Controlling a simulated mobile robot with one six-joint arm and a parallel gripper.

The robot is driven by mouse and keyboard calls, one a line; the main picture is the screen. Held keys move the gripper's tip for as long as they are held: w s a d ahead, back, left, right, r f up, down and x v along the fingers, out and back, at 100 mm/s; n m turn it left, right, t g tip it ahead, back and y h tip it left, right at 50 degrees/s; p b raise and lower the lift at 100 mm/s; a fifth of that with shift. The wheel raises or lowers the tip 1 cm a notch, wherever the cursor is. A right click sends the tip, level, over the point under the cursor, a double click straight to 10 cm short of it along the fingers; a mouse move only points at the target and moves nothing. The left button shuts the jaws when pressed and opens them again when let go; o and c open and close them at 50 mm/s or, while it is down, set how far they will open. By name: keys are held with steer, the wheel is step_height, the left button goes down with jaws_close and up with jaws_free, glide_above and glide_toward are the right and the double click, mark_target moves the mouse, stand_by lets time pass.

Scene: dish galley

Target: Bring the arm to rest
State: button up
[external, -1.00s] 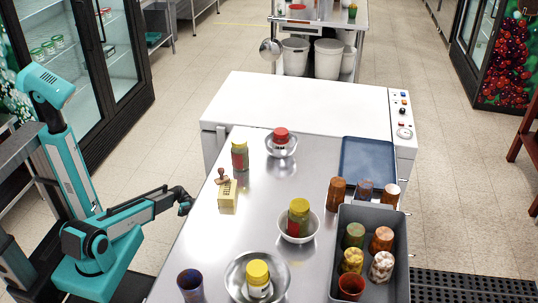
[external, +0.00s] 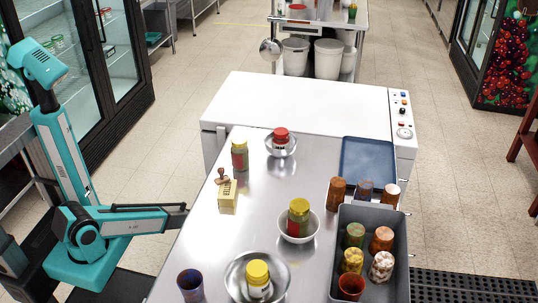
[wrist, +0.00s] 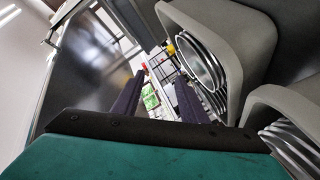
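My teal arm (external: 130,222) stands at the left of the steel table, its forearm stretched level toward the table's left edge. In the wrist view the two dark fingers of my gripper (wrist: 159,78) are spread apart. Nothing shows held between them.
Grey containers (wrist: 255,40) with stacked dishes (wrist: 203,62) are close in the wrist view.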

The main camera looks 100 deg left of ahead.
steer(key=d+r+g+p, duration=0.3)
steer(key=d+r+p, duration=0.15)
steer(key=d, duration=0.35)
steer(key=d+r+g+p, duration=0.3)
steer(key=d+p, duration=0.2)
steer(key=d, duration=0.2)
steer(key=s+d+f+n+g+y+p, duration=0.3)
steer(key=s+d+f+g+y+p, duration=0.4)
steer(key=s+y, duration=0.5)
steer(key=shift+d+f+g+y+p, duration=0.2)
steer(key=shift+d+g+y+p, duration=0.2)
steer(key=shift+d+y+p, duration=0.55)
steer(key=shift+y, duration=0.35)
steer(key=shift+o, duration=0.4)
steer(key=shift+b, duration=0.3)
